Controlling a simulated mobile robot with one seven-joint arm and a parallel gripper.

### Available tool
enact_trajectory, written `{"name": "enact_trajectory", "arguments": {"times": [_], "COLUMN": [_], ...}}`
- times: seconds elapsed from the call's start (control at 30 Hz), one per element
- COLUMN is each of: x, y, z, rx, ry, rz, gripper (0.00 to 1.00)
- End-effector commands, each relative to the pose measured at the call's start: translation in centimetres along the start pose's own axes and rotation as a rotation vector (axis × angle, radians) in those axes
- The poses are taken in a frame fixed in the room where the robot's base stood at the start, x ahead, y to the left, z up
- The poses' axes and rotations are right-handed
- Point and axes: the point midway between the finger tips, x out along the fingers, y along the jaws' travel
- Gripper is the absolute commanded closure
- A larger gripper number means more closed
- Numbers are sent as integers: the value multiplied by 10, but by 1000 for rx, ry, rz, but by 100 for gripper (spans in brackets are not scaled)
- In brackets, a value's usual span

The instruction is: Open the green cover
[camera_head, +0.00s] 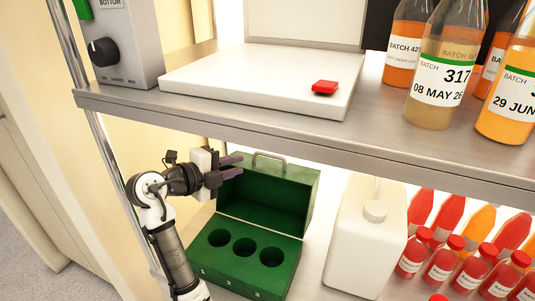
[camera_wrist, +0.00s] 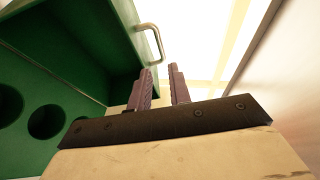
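The green box (camera_head: 210,263) stands on the lower shelf, with three round holes numbered in front. Its green cover (camera_head: 283,199) is raised at the back, its hollow inside facing forward. The cover's metal handle (camera_head: 270,157) shows at its top edge. In the wrist view the cover (camera_wrist: 75,35) fills the upper left, with the handle (camera_wrist: 153,42) near the top middle. My gripper (camera_head: 239,165) is at the cover's upper left. Its two fingers (camera_wrist: 160,80) are apart with nothing between them, beside the handle and not around it. Whether a finger touches the cover cannot be told.
A white jug (camera_head: 362,245) stands right of the box, with several red-capped bottles (camera_head: 440,262) beyond it. The upper shelf edge (camera_head: 300,139) runs above my gripper. It carries a white board with a red block (camera_head: 325,87), a knob unit (camera_head: 125,45) and juice bottles (camera_head: 440,70).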

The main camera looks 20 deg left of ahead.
Motion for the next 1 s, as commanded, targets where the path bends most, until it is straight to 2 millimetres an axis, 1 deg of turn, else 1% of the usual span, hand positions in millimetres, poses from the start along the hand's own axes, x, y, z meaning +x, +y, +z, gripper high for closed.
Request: {"name": "enact_trajectory", "arguments": {"times": [0.03, 0.1, 0.3, 0.4, 0.5, 0.6, 0.7, 0.97, 1.0], "x": [11, 27, 69, 87, 100, 108, 112, 113, 113], "y": [-2, -2, -2, -2, -2, -1, 0, 0, 0], "z": [-1, -1, -1, -1, 0, 0, 0, 0, 0], "rx": [-1, -3, -3, -2, -2, -2, -2, -1, -1], "ry": [5, 5, 3, 2, 2, 1, -1, -1, -1], "rz": [1, 1, 1, 1, 0, 0, 0, 0, 0], "gripper": [80, 80, 80, 80, 80, 80, 80, 80, 84]}}
